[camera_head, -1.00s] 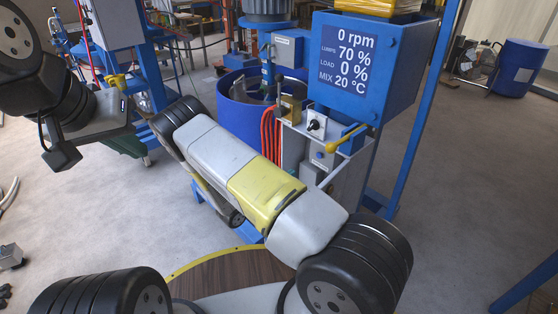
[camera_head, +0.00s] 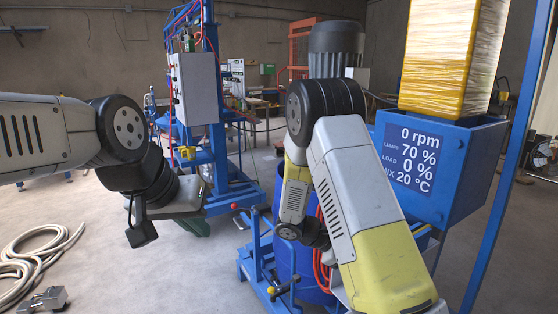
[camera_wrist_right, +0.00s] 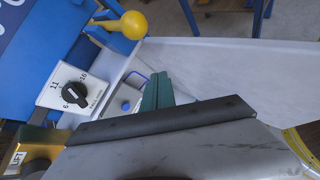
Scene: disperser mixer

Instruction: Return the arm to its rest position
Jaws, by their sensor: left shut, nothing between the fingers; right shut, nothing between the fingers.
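My left gripper (camera_head: 194,200) hangs at the left of the head view, below its dark wrist, over open floor. It is shut and empty, with its fingertips hard to make out. My right arm (camera_head: 345,180) rises from the lower right and bends down in front of the mixer. In the right wrist view, my right gripper's green fingers (camera_wrist_right: 157,90) are together with nothing between them. They are beside the mixer's control panel (camera_wrist_right: 95,75), with its black dial (camera_wrist_right: 75,94) and yellow-knobbed lever (camera_wrist_right: 134,25). I cannot tell whether they touch the panel.
The blue mixer vat (camera_head: 289,262) stands behind my right arm, partly hidden. The blue display box (camera_head: 440,165) reads 0 rpm. A grey cabinet (camera_head: 194,88) on a blue stand is behind my left gripper. Coiled hose (camera_head: 35,252) lies on the floor at left.

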